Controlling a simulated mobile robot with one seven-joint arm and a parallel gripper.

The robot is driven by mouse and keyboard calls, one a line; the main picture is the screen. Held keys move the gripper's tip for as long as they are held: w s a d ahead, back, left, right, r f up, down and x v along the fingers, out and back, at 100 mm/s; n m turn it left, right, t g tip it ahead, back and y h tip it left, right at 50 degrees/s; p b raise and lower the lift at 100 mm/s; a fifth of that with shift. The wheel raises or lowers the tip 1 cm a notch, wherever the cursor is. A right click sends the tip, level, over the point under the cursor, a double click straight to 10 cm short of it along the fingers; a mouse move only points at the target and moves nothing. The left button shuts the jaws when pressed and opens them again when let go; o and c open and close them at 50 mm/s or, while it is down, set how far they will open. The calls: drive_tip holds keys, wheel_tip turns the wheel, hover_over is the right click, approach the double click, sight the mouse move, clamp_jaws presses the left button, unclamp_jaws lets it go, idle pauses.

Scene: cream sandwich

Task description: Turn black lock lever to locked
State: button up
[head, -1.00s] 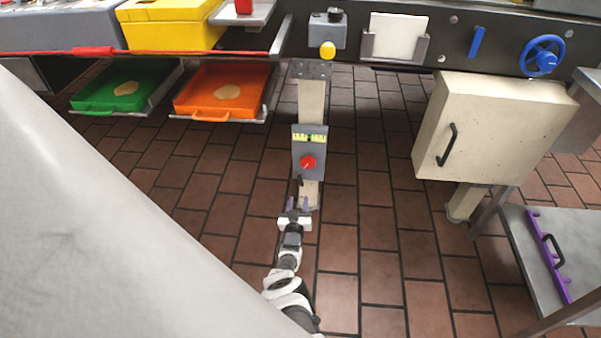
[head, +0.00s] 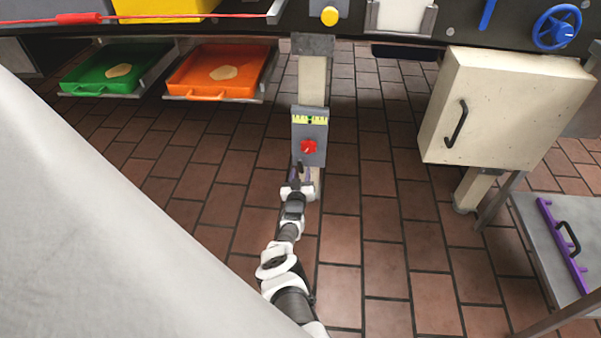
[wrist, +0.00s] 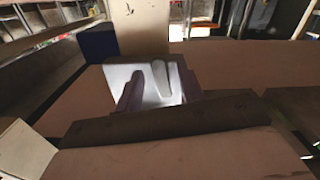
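The grey control box (head: 323,150) is fixed to a beige post in the head view. It has a yellow scale strip and a red knob (head: 308,147). The small black lever (head: 299,167) appears at the box's lower edge, close above my gripper. In the wrist view my gripper's two dark fingers (wrist: 160,92) stand apart before a bright grey surface (wrist: 148,72). I cannot tell whether they touch the lever.
A green tray (head: 75,80) and an orange tray (head: 180,82) hang at the left. A cream cabinet (head: 500,135) with a black handle stands at the right, above a metal table (head: 530,225) with a purple bar (head: 560,250). Brick floor is free between.

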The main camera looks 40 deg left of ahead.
clamp_jaws()
drive_tip(key=n, duration=0.2)
drive_tip(key=p, duration=0.1)
drive_tip(key=shift+w+d+r+n, duration=0.15)
drive_tip(key=shift+w+d+n, duration=0.1)
drive_tip(key=shift+d+n, duration=0.15)
drive_tip(key=n, duration=0.2)
drive_tip(key=n+p, duration=0.1)
drive_tip(key=d+r+n, duration=0.1)
drive_tip(key=n, duration=0.1)
drive_tip(key=shift+w+n, duration=0.25)
drive_tip(key=shift+n, duration=0.05)
drive_tip(key=n, duration=0.1)
drive_tip(key=n+p, duration=0.1)
drive_tip(key=n, duration=0.1)
drive_tip(key=shift+w+d+r, duration=0.1)
drive_tip(key=shift+r, duration=0.25)
drive_tip(key=shift+d+r+n+p, duration=0.1)
drive_tip(key=shift+r+n+p, duration=0.2)
drive_tip(key=shift+n, duration=0.8)
drive_tip(key=shift+r+n+p, duration=0.15)
drive_tip(key=shift+n+p, duration=0.1)
drive_tip(key=shift+n, duration=0.85)
